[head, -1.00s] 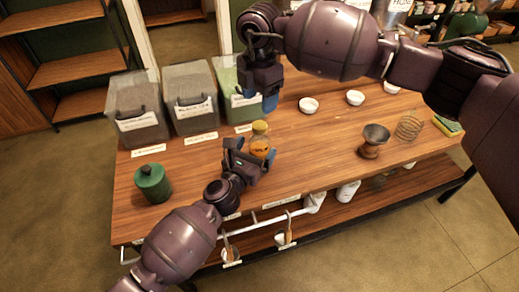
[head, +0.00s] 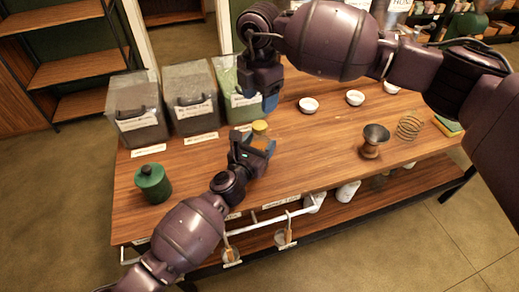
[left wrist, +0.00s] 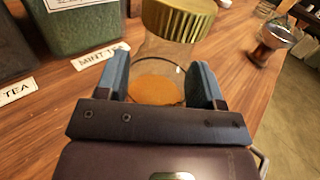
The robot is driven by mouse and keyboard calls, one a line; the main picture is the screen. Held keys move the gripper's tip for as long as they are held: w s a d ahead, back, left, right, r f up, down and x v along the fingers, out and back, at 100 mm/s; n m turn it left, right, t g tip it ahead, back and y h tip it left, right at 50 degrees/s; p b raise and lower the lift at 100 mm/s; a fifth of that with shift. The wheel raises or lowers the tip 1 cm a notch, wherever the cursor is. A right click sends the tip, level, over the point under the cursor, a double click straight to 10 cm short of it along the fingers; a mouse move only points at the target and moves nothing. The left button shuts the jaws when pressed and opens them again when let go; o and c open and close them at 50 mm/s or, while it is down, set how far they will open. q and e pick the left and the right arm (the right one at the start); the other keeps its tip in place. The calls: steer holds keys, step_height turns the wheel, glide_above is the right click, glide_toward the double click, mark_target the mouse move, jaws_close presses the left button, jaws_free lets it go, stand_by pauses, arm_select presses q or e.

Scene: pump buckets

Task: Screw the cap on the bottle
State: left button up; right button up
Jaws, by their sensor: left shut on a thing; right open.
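A clear bottle (left wrist: 160,55) with orange contents stands on the wooden table, with a ribbed golden cap (left wrist: 180,18) on top. The cap also shows in the head view (head: 260,127). I cannot tell how tight the cap is. My left gripper (head: 262,146) is shut on the bottle's lower body, with its blue fingers on both sides in the left wrist view (left wrist: 170,85). It hides most of the bottle in the head view. My right gripper (head: 262,100) is open above and behind the bottle, pointing down, apart from the cap.
Several labelled bins stand at the back left, the nearest a green-filled one (head: 240,95). A green canister (head: 153,183) is at the left. A brown dark-topped vessel (head: 373,142), a wire coil (head: 410,125) and white bowls (head: 309,105) are to the right.

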arm_select(q)
steer(key=c, duration=0.5)
jaws_close()
arm_select(e)
steer(key=shift+w+r, duration=0.1)
steer(key=shift+r, duration=0.15)
steer(key=shift+w+d+r, duration=0.1)
steer(key=shift+r, duration=0.1)
steer(key=n, duration=1)
steer(key=shift+n, duration=0.4)
steer(key=n, duration=0.6)
steer(key=shift+d+f+n, duration=0.1)
steer(key=shift+f+n, duration=0.05)
steer(key=shift+n, duration=0.25)
steer(key=n, duration=1.3)
steer(key=shift+f+n, duration=0.2)
steer(key=shift+n, duration=0.2)
steer(key=n, duration=0.5)
steer(key=shift+f+n, duration=0.1)
steer(key=shift+n, duration=0.2)
steer(key=n, duration=0.6)
steer(key=shift+s+a+n, duration=0.2)
steer(key=shift+n, duration=0.2)
steer(key=n, duration=0.5)
steer(key=shift+n, duration=0.4)
